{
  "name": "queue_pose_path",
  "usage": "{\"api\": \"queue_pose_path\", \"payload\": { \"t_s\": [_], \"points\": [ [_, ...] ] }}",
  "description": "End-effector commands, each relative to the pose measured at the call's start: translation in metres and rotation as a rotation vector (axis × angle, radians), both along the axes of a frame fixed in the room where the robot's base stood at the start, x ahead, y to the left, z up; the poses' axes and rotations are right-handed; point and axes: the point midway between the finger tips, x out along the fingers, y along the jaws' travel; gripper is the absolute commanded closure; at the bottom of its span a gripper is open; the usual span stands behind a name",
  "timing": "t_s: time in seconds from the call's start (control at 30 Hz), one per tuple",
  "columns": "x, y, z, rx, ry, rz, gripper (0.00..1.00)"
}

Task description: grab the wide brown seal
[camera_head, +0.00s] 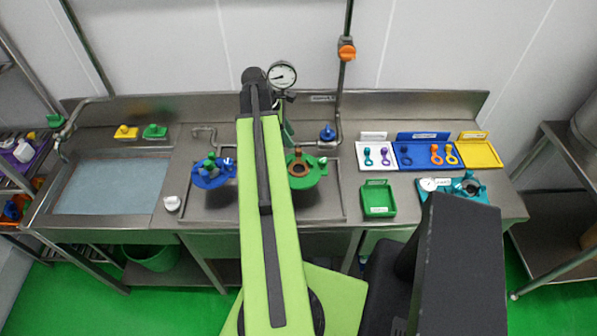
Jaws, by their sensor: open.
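A brown ring (299,168), which looks like the wide brown seal, lies on a round green fitting (307,182) on the steel counter, just right of my green arm. A brown piece sticks up at its back edge. Part of the green fitting's left side is close to or behind my arm. My arm reaches away over the counter and ends in a dark joint at the wall side. My gripper cannot be made out; it seems hidden behind the arm.
A blue fitting (208,177) stands left of my arm. A pressure gauge (282,74) and pipes rise behind. A white tray (363,163), blue tray (410,163), yellow tray (481,160) and green bin (378,208) are right. A sink (112,187) is left.

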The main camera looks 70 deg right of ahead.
Motion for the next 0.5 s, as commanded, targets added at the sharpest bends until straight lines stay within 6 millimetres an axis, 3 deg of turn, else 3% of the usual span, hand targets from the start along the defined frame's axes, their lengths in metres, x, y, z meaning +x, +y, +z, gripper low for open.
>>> {"api": "queue_pose_path", "payload": {
  "t_s": [0.03,0.27,0.5],
  "points": [
    [-0.003,-0.001,-0.016,0.000,0.000,-0.001,0.55],
    [-0.006,-0.003,-0.017,0.000,0.000,0.001,0.55],
    [-0.016,-0.010,-0.053,0.001,0.000,-0.001,0.55]
  ]
}}
